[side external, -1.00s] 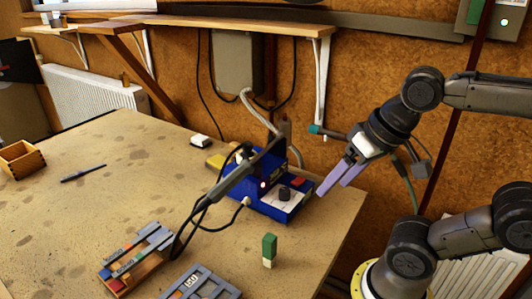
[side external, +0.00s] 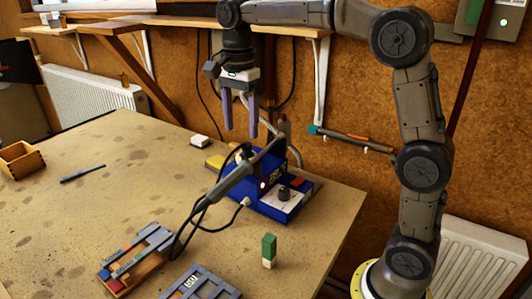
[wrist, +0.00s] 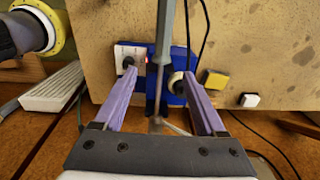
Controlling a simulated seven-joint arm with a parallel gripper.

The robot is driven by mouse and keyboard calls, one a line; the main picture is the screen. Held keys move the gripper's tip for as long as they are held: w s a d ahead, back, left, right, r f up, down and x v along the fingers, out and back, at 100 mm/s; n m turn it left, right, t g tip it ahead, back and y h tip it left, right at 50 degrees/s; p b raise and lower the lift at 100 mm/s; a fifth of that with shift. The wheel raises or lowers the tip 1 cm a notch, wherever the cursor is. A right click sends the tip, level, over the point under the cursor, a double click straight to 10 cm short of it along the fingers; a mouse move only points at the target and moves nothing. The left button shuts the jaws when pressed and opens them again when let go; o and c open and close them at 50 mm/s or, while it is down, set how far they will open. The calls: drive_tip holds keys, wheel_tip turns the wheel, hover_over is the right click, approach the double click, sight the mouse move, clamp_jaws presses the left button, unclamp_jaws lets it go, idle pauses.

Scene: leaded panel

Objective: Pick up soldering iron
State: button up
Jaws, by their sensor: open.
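The soldering iron (side external: 232,181) has a grey handle with a dark cable. It rests tilted at the blue soldering station (side external: 262,207), its handle reaching out to the lower left. My gripper (side external: 241,132) is open and empty, fingers pointing down, above the station and iron. In the wrist view the iron (wrist: 166,42) runs between the two purple fingers of my gripper (wrist: 160,72), apparently beyond them and apart from both. The station (wrist: 179,91) shows behind it. The iron's far end is partly hidden by the station's dark upright part in the side view.
A green and white block (side external: 269,250) stands at the front. Slatted racks (side external: 140,258) lie front left. A yellow block (side external: 215,161) and white block (side external: 200,141) lie behind the station. A pen (side external: 83,173) and wooden box (side external: 20,160) are left. A shelf (side external: 190,20) overhangs the back.

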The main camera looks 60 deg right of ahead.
sight(242, 166)
wheel_tip(242, 166, down, 8)
drive_tip(key=shift+r, duration=0.1)
drive_tip(key=shift+w+f, duration=0.15)
drive_tip(key=shift+f, duration=1.3)
drive_tip(key=shift+w+f, duration=0.1)
drive_tip(key=shift+f, duration=1.35)
clamp_jaws()
drive_tip(key=shift+r, duration=0.1)
